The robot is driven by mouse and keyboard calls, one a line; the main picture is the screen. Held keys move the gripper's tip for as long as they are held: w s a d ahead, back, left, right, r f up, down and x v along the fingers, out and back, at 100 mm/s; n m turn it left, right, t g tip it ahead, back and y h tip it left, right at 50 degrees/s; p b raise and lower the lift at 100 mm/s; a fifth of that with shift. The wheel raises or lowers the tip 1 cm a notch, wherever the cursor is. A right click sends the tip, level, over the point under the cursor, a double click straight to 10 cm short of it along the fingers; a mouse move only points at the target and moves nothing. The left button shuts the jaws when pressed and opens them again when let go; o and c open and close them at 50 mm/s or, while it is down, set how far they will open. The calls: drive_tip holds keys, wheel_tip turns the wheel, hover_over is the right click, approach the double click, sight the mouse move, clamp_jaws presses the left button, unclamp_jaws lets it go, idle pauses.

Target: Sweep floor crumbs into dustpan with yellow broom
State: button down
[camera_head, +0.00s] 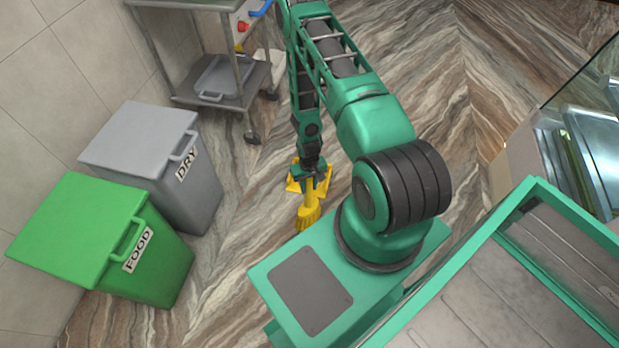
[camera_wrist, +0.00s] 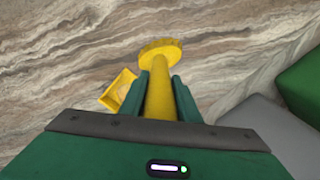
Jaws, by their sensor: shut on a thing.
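The yellow broom (camera_head: 308,214) points down to the floor below my gripper (camera_head: 312,174), bristle end lowest in the head view. My gripper is shut on the broom's handle; the handle (camera_wrist: 159,97) shows between the two fingers (camera_wrist: 160,96) in the wrist view. A yellow dustpan (camera_head: 325,182) lies on the floor just behind the broom, partly hidden by my gripper. In the wrist view the dustpan (camera_wrist: 118,90) shows to the left of the fingers, apart from the broom's wide end. I cannot make out crumbs on the patterned floor. Whether the bristles touch the floor is unclear.
A grey DRY bin (camera_head: 150,135) and a green FOOD bin (camera_head: 90,225) stand at left along the tiled wall. A metal trolley (camera_head: 184,75) with a grey tray stands behind them. A glass-fronted counter (camera_head: 590,150) is at right. Floor between bins and broom is open.

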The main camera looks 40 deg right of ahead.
drive_tip(key=shift+r, duration=1.1)
